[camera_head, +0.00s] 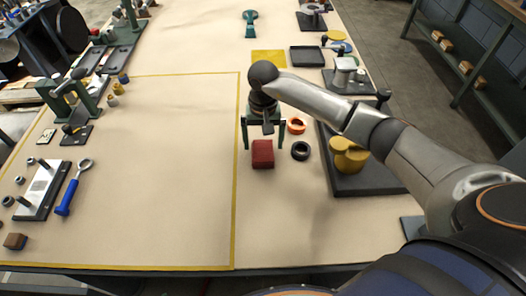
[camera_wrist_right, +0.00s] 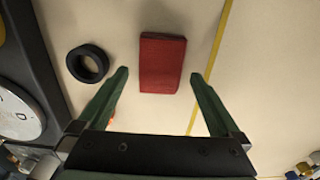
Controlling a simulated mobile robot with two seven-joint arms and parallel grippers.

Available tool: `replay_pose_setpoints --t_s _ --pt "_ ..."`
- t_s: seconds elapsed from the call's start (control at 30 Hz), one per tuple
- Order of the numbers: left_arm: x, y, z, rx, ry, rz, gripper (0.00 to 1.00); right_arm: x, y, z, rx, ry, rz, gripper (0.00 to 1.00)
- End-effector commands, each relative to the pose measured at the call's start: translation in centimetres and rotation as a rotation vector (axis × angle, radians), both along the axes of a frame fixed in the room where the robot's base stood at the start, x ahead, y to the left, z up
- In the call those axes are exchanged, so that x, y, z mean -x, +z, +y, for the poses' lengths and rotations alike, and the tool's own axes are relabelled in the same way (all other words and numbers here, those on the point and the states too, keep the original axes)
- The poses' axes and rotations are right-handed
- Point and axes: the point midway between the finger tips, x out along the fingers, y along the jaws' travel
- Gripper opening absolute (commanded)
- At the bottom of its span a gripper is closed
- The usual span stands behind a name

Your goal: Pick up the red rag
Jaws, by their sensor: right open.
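The red rag (camera_head: 263,154) is a small folded block lying flat on the beige table, just right of the yellow tape line. In the right wrist view the rag (camera_wrist_right: 162,62) lies ahead of the fingertips, centred roughly between them. My right gripper (camera_head: 264,148) is over the rag, its green fingers pointing down on either side of it. It also shows in the right wrist view (camera_wrist_right: 160,75), with its fingers wide apart and nothing between them touching. I cannot tell its exact height above the table. My left gripper is not in view.
A black ring (camera_head: 300,151) and an orange ring (camera_head: 296,126) lie close to the right of the rag. A dark tray with yellow round parts (camera_head: 349,155) stands further right. The taped area (camera_head: 170,200) to the left is mostly clear.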

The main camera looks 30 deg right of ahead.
Motion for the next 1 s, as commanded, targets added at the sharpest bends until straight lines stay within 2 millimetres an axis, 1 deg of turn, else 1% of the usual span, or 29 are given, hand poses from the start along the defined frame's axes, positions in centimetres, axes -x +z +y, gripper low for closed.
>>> replay_pose_setpoints --t_s 0.07,0.1,0.2,0.3,0.5,0.57,1.0 --pt "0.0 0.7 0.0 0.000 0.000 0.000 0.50 0.3 -1.3 0.3 -0.003 0.000 0.006 1.00" --pt "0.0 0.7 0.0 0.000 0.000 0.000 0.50 0.4 -1.9 0.3 -0.002 -0.001 0.007 1.00" --pt "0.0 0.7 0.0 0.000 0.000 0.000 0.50 0.3 -3.1 0.3 -0.003 -0.002 0.003 1.00" --pt "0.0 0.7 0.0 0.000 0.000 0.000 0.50 0.2 -3.7 0.2 -0.002 0.000 0.001 1.00" --pt "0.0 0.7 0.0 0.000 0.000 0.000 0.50 0.2 -3.7 0.2 -0.001 0.000 0.000 1.00" --pt "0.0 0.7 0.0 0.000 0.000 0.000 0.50 0.2 -3.7 0.2 -0.001 0.000 0.000 0.94" --pt "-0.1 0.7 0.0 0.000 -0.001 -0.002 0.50 0.2 -3.7 0.2 -0.001 0.000 0.000 0.45"
